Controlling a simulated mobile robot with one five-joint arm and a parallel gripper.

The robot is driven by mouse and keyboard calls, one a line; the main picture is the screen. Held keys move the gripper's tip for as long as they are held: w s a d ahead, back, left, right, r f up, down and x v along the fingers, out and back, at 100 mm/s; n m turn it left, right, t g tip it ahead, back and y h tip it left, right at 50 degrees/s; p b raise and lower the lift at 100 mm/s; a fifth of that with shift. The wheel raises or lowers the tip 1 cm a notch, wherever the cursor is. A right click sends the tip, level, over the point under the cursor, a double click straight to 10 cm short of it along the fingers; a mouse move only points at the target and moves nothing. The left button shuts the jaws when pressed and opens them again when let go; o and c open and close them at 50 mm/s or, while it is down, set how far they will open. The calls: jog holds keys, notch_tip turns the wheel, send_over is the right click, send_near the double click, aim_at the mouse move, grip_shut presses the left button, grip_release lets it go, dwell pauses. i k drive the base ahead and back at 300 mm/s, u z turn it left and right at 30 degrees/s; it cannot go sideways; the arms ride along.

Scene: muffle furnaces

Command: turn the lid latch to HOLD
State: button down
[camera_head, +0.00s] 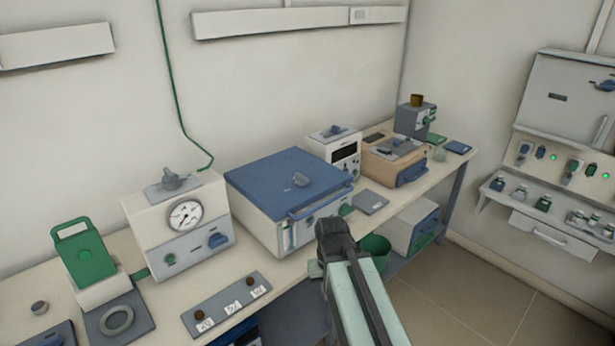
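A wide bench unit with a blue lid (284,180) stands in the middle of the bench. I cannot tell whether that piece is the lid latch, and no HOLD mark is readable. My arm rises from the bottom edge in front of this unit and hides part of the bench front. Its dark upper end is apart from the lid piece in the picture. No gripper fingers can be made out.
Left of the blue-lidded unit stands a white gauge box (182,226) with a grey knob on top. A green-framed device (84,252) stands further left. A switch plate (226,304) lies in front. Right are a white meter box (338,152), a tan unit (394,158) and a green bin (375,250).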

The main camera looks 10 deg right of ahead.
aim_at(301, 181)
jog(key=i, duration=0.45)
jog(key=u, duration=0.05)
jog(key=k, duration=0.5)
jog(key=u, duration=3.1)
jog(key=k, duration=1.1)
jog(key=z, duration=1.05)
jog(key=i, duration=1)
